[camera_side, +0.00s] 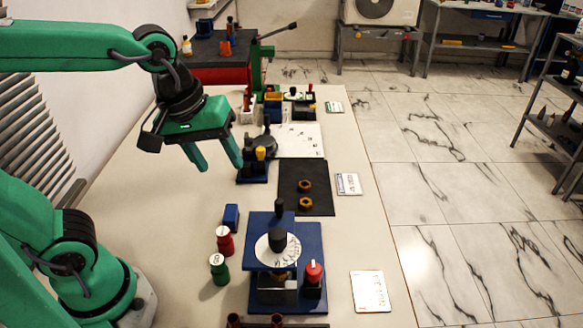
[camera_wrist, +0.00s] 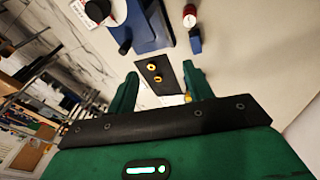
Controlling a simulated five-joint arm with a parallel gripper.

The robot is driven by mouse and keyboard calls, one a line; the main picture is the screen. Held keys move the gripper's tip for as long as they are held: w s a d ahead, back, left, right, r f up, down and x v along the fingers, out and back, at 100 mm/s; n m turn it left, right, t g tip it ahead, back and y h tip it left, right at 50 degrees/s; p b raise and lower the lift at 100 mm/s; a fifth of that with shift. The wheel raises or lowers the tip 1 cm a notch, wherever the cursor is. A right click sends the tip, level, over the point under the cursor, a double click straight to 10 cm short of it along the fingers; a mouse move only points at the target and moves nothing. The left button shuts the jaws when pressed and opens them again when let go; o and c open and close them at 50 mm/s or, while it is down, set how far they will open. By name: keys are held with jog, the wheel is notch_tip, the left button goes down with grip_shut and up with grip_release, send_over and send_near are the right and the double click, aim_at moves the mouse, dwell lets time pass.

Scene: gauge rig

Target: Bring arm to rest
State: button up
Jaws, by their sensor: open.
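My gripper (camera_side: 216,166) is green with two fingers. In the side view it hangs in the air above the left part of the table, its fingers apart and pointing down. Nothing is between the fingers there. My arm reaches in from the left, bent and held above the table (camera_side: 165,215).
A blue gauge rig (camera_side: 312,240) with a white dial stands at the front. Red (camera_side: 225,241) and green (camera_side: 219,270) cylinders and a blue block (camera_side: 231,217) stand left of it. The black mat (camera_side: 314,205) holds brass nuts. A black-and-blue device (camera_side: 253,168) stands near my fingers.

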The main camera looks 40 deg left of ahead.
jog(key=s+a+f+m+t, duration=0.1)
jog(key=s+a+m+t, duration=0.1)
jog(key=a+m, duration=0.4)
jog(key=shift+s+a+m+y, duration=0.2)
jog(key=shift+s+m+y, duration=0.2)
jog(key=shift+s+m, duration=0.3)
